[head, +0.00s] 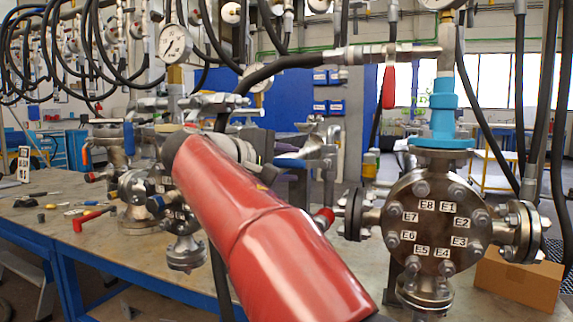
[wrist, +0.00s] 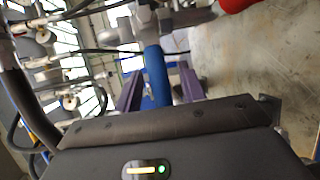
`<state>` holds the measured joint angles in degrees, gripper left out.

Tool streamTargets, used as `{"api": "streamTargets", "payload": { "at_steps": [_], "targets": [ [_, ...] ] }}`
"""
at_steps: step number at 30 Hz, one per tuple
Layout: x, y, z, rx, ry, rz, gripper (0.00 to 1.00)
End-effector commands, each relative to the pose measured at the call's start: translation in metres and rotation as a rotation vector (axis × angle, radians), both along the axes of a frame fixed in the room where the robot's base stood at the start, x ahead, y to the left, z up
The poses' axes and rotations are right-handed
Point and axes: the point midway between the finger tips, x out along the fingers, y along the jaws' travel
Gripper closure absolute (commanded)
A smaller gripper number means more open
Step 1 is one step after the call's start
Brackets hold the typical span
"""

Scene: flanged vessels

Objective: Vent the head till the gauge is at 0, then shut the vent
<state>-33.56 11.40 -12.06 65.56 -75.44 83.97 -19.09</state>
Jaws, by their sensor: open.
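A vessel head (head: 425,222) with a round bolted flange marked E1 to E8 stands at the right in the head view. A blue fitting (head: 443,115) rises from its top, with a gauge (head: 440,4) cut off by the upper edge. A red lever (head: 388,88) hangs from the horizontal pipework left of the gauge. My gripper (wrist: 159,88) is open in the wrist view, its purple fingers on either side of a blue handle-like part (wrist: 156,72). I cannot tell whether they touch it. My red arm hides much of the middle in the head view.
Other flanged fittings (head: 135,190) and loose tools stand on the bench (head: 60,215) at left. A white gauge (head: 175,42) is above them; its reading is too small. Black hoses hang around. A cardboard box (head: 520,283) sits at lower right.

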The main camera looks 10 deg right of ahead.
Motion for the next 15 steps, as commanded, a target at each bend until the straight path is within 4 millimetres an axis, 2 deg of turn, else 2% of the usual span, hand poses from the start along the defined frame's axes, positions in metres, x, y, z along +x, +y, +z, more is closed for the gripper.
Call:
{"api": "streamTargets", "payload": {
  "at_steps": [7, 15],
  "targets": [
    [0.0006, -0.0007, -0.0005, 0.001, 0.001, 0.000, 0.60],
    [0.0005, -0.0005, -0.0004, 0.001, 0.000, 0.001, 0.95]
  ]
}}
